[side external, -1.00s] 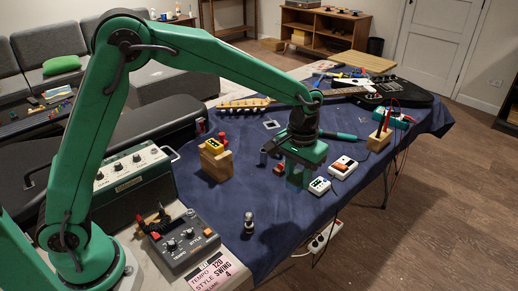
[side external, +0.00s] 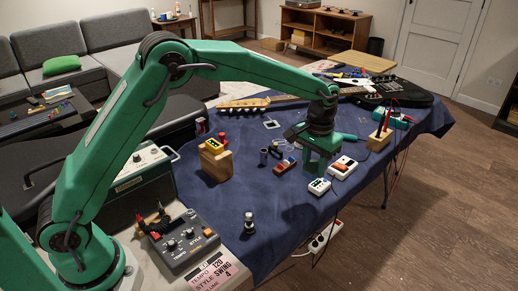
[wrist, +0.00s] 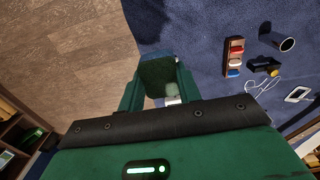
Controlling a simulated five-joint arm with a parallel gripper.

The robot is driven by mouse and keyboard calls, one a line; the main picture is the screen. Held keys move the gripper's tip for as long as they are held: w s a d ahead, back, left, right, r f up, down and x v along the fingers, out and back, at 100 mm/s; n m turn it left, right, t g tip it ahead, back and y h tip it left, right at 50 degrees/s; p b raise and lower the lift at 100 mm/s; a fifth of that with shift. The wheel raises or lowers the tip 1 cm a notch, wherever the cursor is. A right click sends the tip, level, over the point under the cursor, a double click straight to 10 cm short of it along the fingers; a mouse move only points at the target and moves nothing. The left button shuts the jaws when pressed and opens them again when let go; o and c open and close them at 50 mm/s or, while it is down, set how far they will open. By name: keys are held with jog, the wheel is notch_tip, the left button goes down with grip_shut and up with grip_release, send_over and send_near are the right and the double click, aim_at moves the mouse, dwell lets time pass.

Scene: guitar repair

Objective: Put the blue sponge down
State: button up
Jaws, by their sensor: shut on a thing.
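In the wrist view my gripper (wrist: 160,84) is shut on a textured block, the sponge (wrist: 157,72), which looks dark green in this light. In the side view the fingers hide the sponge. I cannot tell whether its underside touches the cloth.
A white pedal (side external: 319,187) is close in front of the gripper, and a red-and-white pedal (side external: 342,167) is close to its right. The cloth (side external: 275,210) is bare in front.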

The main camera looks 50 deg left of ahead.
send_over(300, 178)
notch_tip(300, 178, down, 6)
jog(key=shift+f, duration=0.1)
jog(key=shift+f, duration=0.1)
jog(key=shift+s+f, duration=0.1)
jog(key=shift+f, duration=1.8)
jog(key=shift+f, duration=0.15)
jog(key=o, duration=1)
jog(key=shift+c, duration=0.2)
